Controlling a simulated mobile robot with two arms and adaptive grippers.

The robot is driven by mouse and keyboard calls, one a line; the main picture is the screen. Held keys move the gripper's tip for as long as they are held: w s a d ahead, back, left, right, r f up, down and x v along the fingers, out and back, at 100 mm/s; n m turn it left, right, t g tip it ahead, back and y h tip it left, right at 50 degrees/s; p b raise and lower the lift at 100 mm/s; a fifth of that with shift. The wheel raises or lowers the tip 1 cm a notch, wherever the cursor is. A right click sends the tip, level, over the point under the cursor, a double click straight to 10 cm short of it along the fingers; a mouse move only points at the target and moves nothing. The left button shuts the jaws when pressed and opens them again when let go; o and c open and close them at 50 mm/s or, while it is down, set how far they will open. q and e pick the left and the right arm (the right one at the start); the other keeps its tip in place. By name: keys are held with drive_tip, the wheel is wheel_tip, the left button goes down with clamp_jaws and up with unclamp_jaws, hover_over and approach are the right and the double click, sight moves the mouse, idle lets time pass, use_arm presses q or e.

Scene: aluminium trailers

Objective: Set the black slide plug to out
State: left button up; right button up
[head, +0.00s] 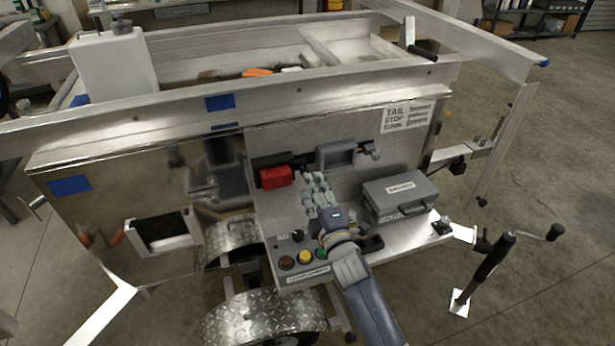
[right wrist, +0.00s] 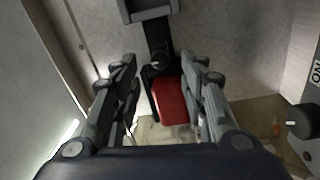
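My right gripper (head: 319,190) is in front of the trailer's upright grey panel, and its fingers point up toward the panel. In the right wrist view the two fingers (right wrist: 160,95) stand apart with nothing gripped. Between and beyond them is a black strip with a dark knob-like part (right wrist: 157,66), perhaps the black slide plug. A red block (right wrist: 172,102) lies beside it. In the head view the red block (head: 275,177) is left of my gripper, by the black strip (head: 270,159). I cannot tell the plug's setting. My left gripper is not in view.
A grey frame (head: 337,146) sits on the panel above my gripper. A grey case (head: 399,194) stands on the shelf to the right. A black-handled crank (head: 497,258) stands at the right.

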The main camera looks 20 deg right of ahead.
sight(301, 168)
drive_tip(key=w, duration=0.4)
drive_tip(key=shift+w+r, duration=0.1)
drive_tip(key=shift+w, duration=0.15)
